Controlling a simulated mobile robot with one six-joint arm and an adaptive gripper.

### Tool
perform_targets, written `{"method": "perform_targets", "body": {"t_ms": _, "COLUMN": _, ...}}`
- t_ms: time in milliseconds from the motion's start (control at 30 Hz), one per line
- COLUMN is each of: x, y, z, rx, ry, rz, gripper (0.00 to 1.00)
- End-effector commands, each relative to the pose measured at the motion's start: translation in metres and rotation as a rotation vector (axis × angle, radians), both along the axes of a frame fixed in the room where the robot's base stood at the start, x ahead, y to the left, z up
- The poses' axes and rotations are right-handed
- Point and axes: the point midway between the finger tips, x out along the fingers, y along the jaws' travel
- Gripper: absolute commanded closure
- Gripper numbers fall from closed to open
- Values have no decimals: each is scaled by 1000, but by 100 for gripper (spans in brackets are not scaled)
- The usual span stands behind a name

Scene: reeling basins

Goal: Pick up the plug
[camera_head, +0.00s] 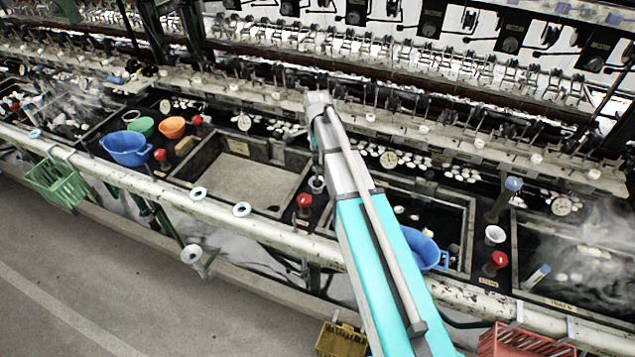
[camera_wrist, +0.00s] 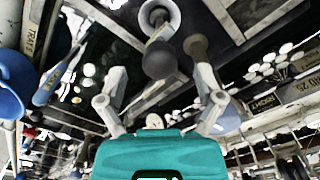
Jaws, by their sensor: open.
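My gripper (camera_wrist: 161,74) is open in the wrist view, with its two fingers spread apart. A dark, round-ended piece (camera_wrist: 160,60) shows between the fingertips, in front of a white ring or cup; it looks like a plug, but I cannot tell for sure. It does not appear gripped. A brown knob-ended piece (camera_wrist: 197,46) stands beside it, close to the right finger. In the head view my arm reaches over the basins and its jaws cannot be made out. A white-rimmed cup (camera_head: 316,185) shows beside my arm there.
A red knob (camera_head: 304,202) stands close to the arm. An empty basin (camera_head: 250,178) lies left, and a dark basin with a blue bowl (camera_head: 426,248) lies right. Blue (camera_head: 126,148), green and orange bowls stand at far left. A pale pipe rail (camera_head: 270,226) runs along the front.

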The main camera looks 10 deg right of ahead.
Motion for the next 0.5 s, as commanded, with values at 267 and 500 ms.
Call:
{"method": "perform_targets", "body": {"t_ms": 267, "x": 0, "y": -1, "z": -16, "rx": 0, "ry": 0, "rz": -1, "gripper": 15}}
{"method": "perform_targets", "body": {"t_ms": 500, "x": 0, "y": -1, "z": -16, "rx": 0, "ry": 0, "rz": -1, "gripper": 15}}
